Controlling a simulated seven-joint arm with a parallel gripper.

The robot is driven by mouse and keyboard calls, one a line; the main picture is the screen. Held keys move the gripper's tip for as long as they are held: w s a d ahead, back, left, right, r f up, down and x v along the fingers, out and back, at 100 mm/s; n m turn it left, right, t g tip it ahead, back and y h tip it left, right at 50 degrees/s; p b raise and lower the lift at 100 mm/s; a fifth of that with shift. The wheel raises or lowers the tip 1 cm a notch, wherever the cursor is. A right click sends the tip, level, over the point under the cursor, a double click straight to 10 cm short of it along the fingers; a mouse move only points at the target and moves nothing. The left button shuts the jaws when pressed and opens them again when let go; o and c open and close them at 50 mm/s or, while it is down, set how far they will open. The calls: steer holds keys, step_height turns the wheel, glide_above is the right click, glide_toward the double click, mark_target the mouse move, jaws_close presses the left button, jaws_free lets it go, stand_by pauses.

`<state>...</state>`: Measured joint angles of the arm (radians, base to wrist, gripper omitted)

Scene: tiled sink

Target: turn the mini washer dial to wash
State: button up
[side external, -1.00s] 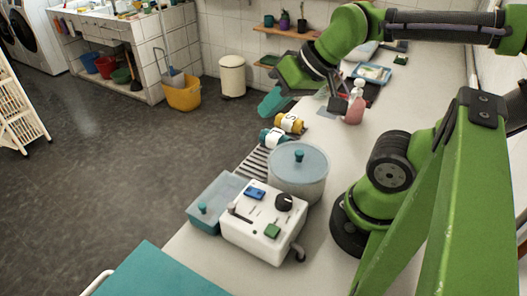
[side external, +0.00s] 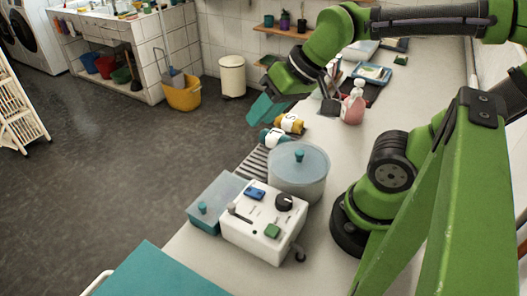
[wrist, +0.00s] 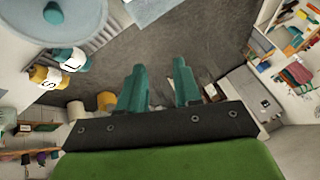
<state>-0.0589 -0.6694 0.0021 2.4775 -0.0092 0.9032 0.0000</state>
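A white control box (side external: 262,233), which appears to be the mini washer's panel, sits on the counter at lower centre of the side view. Its black round dial (side external: 285,202) is at the upper right of its top face. The dial's labels are too small to read. A blue switch (side external: 255,194), a lever (side external: 238,213) and a green button (side external: 272,230) share the panel. My gripper (side external: 268,109) is well above and beyond the box, over the counter's floor-side edge. In the wrist view its teal fingers (wrist: 160,80) are apart with nothing between them; the dial is not seen there.
A round lidded tub (side external: 298,175) stands right behind the box, and a teal lidded container (side external: 210,205) is at its left. A pink bottle (side external: 353,108) stands farther back on the counter.

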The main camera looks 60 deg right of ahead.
mark_target(284, 199)
steer(key=o, duration=0.5)
steer(key=a+n+g, duration=0.2)
steer(key=w+a+f+n+g+h, duration=0.1)
steer(key=a+n+g, duration=0.1)
steer(key=a+f+n+g+h, duration=0.1)
steer(key=a+g, duration=0.1)
steer(key=g, duration=0.1)
steer(key=shift+w+f+n, duration=0.15)
steer(key=shift+f+n, duration=0.05)
steer(key=shift+n, duration=0.2)
steer(key=s+f+g, duration=0.1)
steer(key=s+f, duration=0.1)
steer(key=f, duration=0.2)
steer(key=s+d+f+n+g+h, duration=0.1)
steer(key=s+f, duration=0.2)
steer(key=f, duration=0.1)
steer(key=s+f+n+g+h, duration=0.1)
steer(key=s+f, duration=0.1)
steer(key=f, duration=0.3)
steer(key=shift+s+d, duration=0.35)
steer(key=shift+g, duration=0.3)
steer(key=c, duration=1)
